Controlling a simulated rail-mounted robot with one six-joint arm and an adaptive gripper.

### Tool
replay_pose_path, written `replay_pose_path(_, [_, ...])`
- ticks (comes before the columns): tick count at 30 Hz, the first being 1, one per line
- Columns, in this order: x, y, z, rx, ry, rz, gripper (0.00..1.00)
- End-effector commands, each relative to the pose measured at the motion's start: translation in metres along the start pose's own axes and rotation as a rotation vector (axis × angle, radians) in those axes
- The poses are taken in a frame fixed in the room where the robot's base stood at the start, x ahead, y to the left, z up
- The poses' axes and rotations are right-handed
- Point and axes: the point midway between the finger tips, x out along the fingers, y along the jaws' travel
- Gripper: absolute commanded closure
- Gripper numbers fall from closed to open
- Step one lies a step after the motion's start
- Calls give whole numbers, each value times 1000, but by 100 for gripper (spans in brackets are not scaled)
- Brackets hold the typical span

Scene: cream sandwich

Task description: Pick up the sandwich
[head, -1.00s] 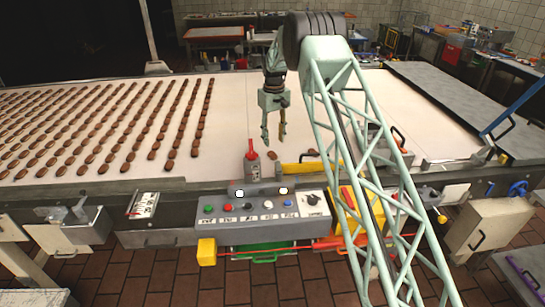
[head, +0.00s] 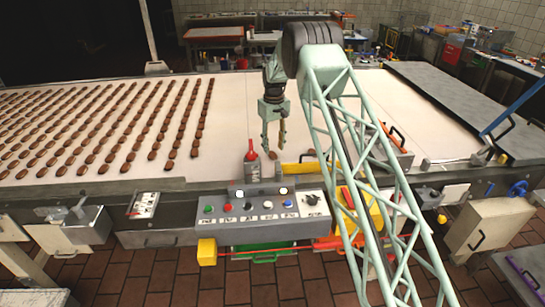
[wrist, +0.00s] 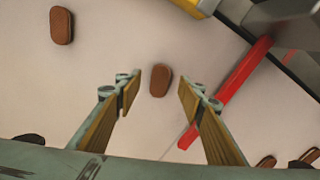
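A brown oval cream sandwich (head: 273,155) lies alone on the white belt, just below my gripper in the head view. In the wrist view this sandwich (wrist: 161,80) shows just beyond and between the fingertips. A second brown sandwich (wrist: 61,25) lies at the upper left of the wrist view. My gripper (head: 273,145) points down and is open, with its wooden-faced fingers apart. The exact height of the fingertips above the belt is hard to tell.
Rows of sandwiches (head: 130,125) cover the left of the belt (head: 225,120). The belt behind my gripper is clear.

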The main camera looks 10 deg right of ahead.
Motion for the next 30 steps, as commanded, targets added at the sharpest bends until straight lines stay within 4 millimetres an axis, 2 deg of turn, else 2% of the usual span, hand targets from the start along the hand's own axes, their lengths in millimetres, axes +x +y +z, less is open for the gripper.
replay_pose_path(6, [25,-1,1,0,-2,-1,64])
replay_pose_path(12, [37,-1,0,0,1,0,64])
replay_pose_path(30, [38,-1,0,0,1,0,65])
